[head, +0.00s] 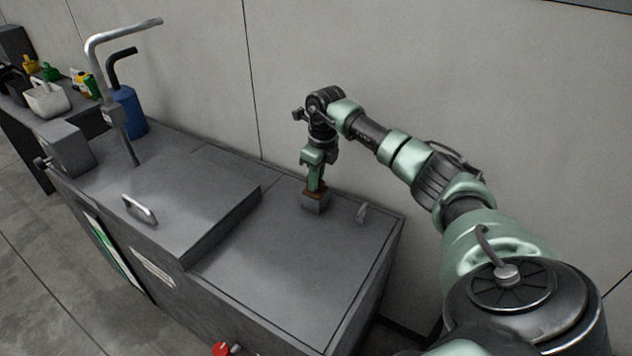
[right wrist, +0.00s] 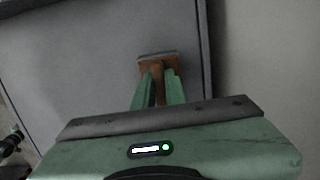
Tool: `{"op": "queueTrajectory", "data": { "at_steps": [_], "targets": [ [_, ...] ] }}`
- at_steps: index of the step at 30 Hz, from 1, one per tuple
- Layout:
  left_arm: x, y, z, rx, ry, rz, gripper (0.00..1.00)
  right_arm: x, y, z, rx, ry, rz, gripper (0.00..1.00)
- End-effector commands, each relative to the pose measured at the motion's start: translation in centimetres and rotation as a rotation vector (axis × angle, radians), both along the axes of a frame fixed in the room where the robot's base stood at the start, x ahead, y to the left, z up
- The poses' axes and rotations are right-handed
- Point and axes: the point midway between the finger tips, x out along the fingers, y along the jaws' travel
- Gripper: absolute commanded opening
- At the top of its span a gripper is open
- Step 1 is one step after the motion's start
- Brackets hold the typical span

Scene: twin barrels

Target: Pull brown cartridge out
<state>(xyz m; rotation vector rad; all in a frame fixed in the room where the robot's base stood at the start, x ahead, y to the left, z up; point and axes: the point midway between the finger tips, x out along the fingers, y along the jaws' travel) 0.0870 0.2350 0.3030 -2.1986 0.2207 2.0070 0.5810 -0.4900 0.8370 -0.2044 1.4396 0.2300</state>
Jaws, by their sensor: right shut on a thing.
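The brown cartridge (head: 316,189) sits at the top of a small grey block-shaped holder (head: 316,204) on the grey cabinet top. My right gripper (head: 315,183) points down from above and is shut on the cartridge. In the right wrist view the two green fingers (right wrist: 158,92) close on the brown cartridge (right wrist: 157,68), whose wider brown part shows beyond the fingertips. How deep the cartridge sits in the holder cannot be told. My left gripper is not in view.
A small grey pointed piece (head: 361,213) stands right of the holder. A raised lid with a handle (head: 140,209) lies to the left. The wall is close behind.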

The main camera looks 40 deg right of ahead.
Motion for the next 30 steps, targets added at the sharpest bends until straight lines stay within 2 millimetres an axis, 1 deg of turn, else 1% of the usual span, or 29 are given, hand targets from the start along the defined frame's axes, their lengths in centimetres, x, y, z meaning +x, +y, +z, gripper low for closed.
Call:
{"op": "queueTrajectory", "data": {
  "at_steps": [17,30],
  "targets": [
    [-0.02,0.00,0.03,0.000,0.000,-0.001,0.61,0.00,0.00,0.02,0.000,0.000,0.000,0.00],
    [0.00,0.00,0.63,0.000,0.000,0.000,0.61,0.01,-0.01,0.68,0.000,-0.001,0.000,0.00]
  ]
}}
